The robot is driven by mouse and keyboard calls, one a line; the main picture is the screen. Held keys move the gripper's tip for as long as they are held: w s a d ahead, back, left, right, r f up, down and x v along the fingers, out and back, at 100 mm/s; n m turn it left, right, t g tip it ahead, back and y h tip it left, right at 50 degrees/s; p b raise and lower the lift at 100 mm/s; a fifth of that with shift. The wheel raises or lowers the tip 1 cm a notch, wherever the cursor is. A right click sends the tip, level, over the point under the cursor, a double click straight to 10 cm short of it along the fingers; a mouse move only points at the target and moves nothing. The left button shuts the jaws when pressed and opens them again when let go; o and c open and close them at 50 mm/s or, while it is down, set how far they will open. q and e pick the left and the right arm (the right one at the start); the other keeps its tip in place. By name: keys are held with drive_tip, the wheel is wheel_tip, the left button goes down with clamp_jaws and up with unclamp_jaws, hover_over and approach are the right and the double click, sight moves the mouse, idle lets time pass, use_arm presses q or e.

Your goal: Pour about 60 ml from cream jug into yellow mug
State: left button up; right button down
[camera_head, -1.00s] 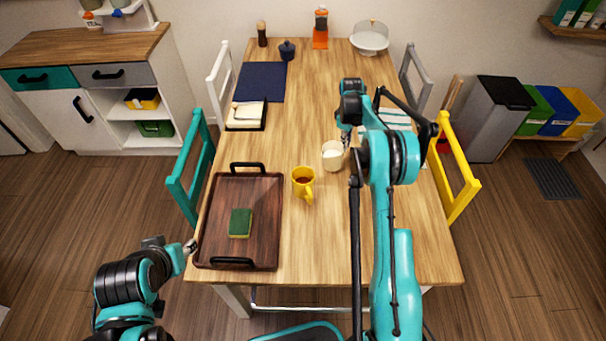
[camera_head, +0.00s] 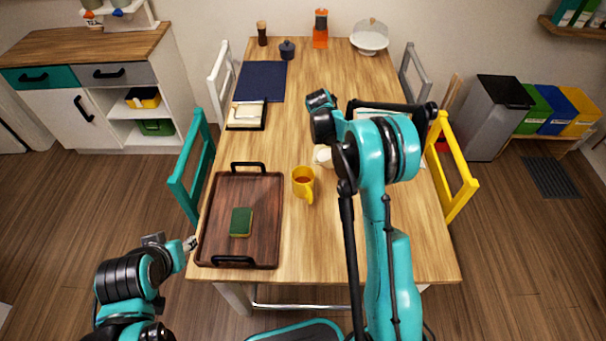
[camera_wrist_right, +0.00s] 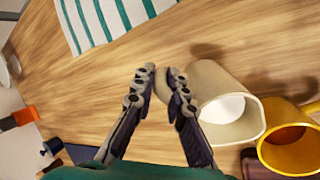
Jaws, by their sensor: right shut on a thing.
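The cream jug (camera_head: 322,157) is partly hidden behind my right arm in the head view. It also shows in the right wrist view (camera_wrist_right: 222,95), with white cream inside and its mouth towards the mug. My right gripper (camera_wrist_right: 160,82) is shut on the jug's handle side. The jug looks tilted towards the mug; no stream is visible. The yellow mug (camera_head: 302,186) stands on the table just below and left of the jug, with brown liquid inside, and shows in the wrist view (camera_wrist_right: 291,150). My left gripper (camera_head: 190,244) is beside the tray's left edge; its jaws are too small to judge.
A brown tray (camera_head: 217,225) with a green sponge (camera_head: 241,222) lies left of the mug. A striped cloth (camera_wrist_right: 100,18) lies beyond the jug. A blue mat (camera_head: 261,82) and a napkin holder (camera_head: 246,116) are farther back. The table front is clear.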

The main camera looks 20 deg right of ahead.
drive_tip(key=shift+s+a+r, duration=0.1)
drive_tip(key=shift+a+r, duration=0.05)
drive_tip(key=shift+a, duration=0.05)
drive_tip(key=shift+s+a+r+t+h, duration=0.25)
drive_tip(key=shift+a+r+h, duration=0.15)
drive_tip(key=shift+a+r, duration=0.05)
drive_tip(key=shift+s+a+r+t+h, duration=0.2)
drive_tip(key=shift+a+r+t+h, duration=0.05)
drive_tip(key=shift+a+r+h, duration=0.15)
idle(1.7)
drive_tip(key=shift+s+a+r+t+h, duration=0.3)
drive_tip(key=shift+a+r+h, duration=0.15)
drive_tip(key=shift+r+h, duration=0.15)
drive_tip(key=shift+s+a+r+t+h, duration=0.2)
drive_tip(key=shift+a+r+t+h, duration=0.15)
drive_tip(key=shift+r+h, duration=0.2)
idle(2.4)
